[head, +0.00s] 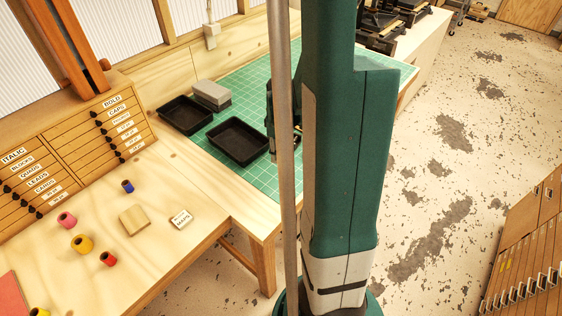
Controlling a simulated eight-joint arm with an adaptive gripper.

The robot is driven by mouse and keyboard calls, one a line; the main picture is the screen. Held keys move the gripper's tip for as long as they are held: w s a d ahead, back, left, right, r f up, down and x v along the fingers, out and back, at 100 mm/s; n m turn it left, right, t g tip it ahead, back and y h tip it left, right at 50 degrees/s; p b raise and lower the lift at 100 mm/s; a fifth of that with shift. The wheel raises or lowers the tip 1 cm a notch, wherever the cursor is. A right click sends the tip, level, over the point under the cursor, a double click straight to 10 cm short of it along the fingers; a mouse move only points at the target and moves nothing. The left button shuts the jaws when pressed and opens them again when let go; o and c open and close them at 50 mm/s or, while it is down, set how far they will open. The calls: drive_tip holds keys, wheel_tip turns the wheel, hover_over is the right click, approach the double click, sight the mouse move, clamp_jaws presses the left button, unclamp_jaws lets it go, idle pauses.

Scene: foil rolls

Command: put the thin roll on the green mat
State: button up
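Several small rolls stand on the wooden bench at left: a blue roll (127,187), a pink roll (67,220), a yellow roll (83,244), a red roll (108,259) and another yellow roll (39,312) cut by the bottom edge. The blue and red rolls look slimmer than the pink and yellow ones; I cannot tell for sure which is thinnest. The green mat (245,92) with a white grid lies at the bench's far right part, partly hidden by my column. Dark parts of my arm show over the mat beside the column; my gripper's fingers cannot be made out.
Two black trays (185,115) (238,142) and a grey block (211,96) stand on the mat's left side. A labelled drawer cabinet (75,150) lines the bench's back.

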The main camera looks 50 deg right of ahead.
drive_tip(key=shift+f, duration=0.6)
drive_tip(key=shift+f, duration=0.1)
drive_tip(key=shift+f, duration=1.95)
drive_tip(key=shift+f, duration=0.2)
drive_tip(key=o, duration=0.7)
drive_tip(key=shift+r, duration=0.25)
drive_tip(key=shift+r, duration=5.95)
